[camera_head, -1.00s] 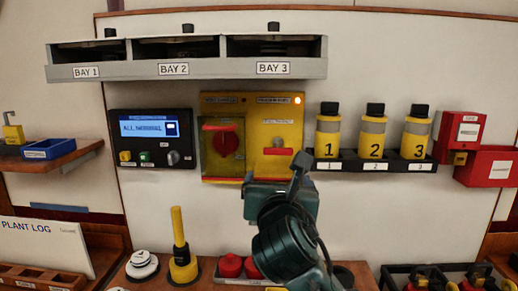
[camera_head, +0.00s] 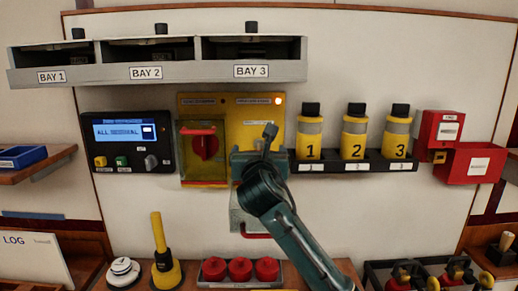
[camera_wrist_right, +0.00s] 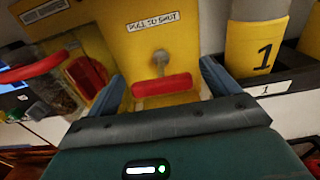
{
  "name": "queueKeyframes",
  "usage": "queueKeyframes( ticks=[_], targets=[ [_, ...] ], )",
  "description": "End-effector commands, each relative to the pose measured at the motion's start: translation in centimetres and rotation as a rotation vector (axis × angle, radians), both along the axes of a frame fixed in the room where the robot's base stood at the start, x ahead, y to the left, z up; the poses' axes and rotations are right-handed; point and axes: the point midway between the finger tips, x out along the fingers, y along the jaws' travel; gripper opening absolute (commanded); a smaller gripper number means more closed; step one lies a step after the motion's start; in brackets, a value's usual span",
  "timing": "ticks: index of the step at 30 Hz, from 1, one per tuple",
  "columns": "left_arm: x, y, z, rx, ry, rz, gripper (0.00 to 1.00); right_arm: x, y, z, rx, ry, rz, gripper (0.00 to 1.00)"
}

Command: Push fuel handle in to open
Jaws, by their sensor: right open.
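The fuel handle is a red crossbar (camera_wrist_right: 166,85) on a metal shaft, under a "PULL TO SHUT" label (camera_wrist_right: 153,22) on the yellow panel (camera_wrist_right: 188,38). The panel also shows in the head view (camera_head: 268,112), but my right gripper (camera_head: 258,158) hides the handle there. In the right wrist view my right gripper (camera_wrist_right: 163,78) is open, with one blue-grey finger on each side of the red crossbar. I cannot tell whether either finger touches it. My left gripper is not in view.
Left of the handle, a red rotary switch (camera_head: 206,147) sits behind a clear cover with a red bar. A display unit (camera_head: 127,141) is further left. Yellow numbered canisters (camera_head: 354,138) stand close on the right. Grey bays (camera_head: 155,62) are above.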

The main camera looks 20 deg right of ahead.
Motion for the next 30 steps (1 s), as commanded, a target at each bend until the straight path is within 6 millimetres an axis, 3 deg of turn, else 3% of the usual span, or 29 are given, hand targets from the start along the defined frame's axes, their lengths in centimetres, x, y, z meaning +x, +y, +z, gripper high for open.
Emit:
queueKeyframes(
  ticks=[12,30],
  targets=[
    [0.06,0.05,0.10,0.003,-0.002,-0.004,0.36,0.78,-0.23,-0.04,0.002,-0.001,0.000,0.86],
    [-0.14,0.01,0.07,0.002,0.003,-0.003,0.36,0.76,-0.23,-0.06,0.001,0.001,0.000,0.37]
  ],
)
